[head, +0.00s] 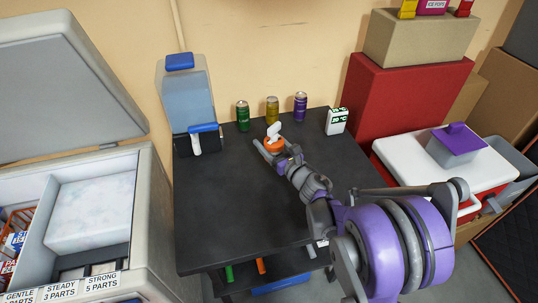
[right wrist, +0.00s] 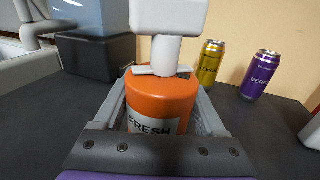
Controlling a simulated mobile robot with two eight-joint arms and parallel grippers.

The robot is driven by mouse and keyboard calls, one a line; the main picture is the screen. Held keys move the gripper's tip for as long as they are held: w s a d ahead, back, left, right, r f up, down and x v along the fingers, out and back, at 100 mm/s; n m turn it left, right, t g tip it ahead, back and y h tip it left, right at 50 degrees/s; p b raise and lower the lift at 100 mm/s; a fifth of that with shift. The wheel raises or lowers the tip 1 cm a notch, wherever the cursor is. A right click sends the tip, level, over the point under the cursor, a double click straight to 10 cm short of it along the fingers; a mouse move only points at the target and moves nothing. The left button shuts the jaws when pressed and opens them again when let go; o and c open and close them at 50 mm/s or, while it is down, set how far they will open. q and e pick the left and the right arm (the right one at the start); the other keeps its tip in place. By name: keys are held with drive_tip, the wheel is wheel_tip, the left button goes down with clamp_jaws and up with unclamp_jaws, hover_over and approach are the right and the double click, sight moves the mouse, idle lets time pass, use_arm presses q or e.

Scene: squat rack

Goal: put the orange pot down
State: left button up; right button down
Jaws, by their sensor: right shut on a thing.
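The orange pot (head: 274,146) has a white pump-like top and stands upright on the black table (head: 230,215), near its back half. In the right wrist view the orange pot (right wrist: 162,100) shows a label reading "FRESH". My right gripper (head: 271,148) is shut on the pot, with one finger on each side of it. The pot's base is hidden behind the gripper in the right wrist view, so I cannot tell whether it touches the table. My left gripper is not in view.
Green (head: 242,115), gold (head: 272,110) and purple (head: 300,106) cans stand along the table's back edge. A white carton (head: 336,121) is to their right. A blue-lidded dispenser (head: 187,95) stands at back left. The table's front left is clear.

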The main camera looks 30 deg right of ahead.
drive_tip(key=shift+f+b, duration=0.55)
drive_tip(key=shift+f, duration=1.45)
drive_tip(key=shift+c, duration=2)
unclamp_jaws()
drive_tip(key=shift+f, duration=0.2)
drive_tip(key=o, duration=0.4)
drive_tip(key=shift+r, duration=0.15)
